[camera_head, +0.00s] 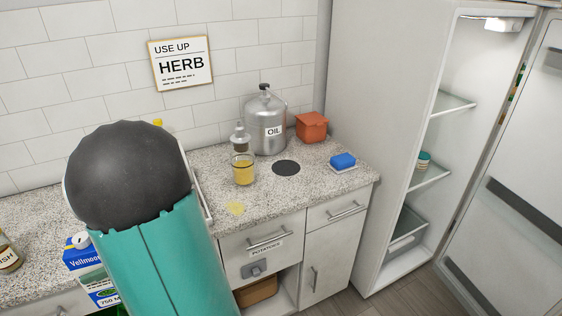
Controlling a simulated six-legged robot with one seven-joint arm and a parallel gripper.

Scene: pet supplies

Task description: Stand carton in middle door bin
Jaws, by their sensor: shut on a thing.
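A blue and white carton (84,253) with a white cap shows at the lower left, partly hidden behind my arm. It overlaps the counter's front edge in the picture; I cannot tell what supports it. My gripper does not show; my own arm fills the lower left foreground. The fridge (390,150) stands open at the right. Its door (510,170) is swung out at the right edge, with grey bands across it. I cannot clearly make out the middle door bin.
A teal-lidded jar (423,163) stands on a fridge shelf.

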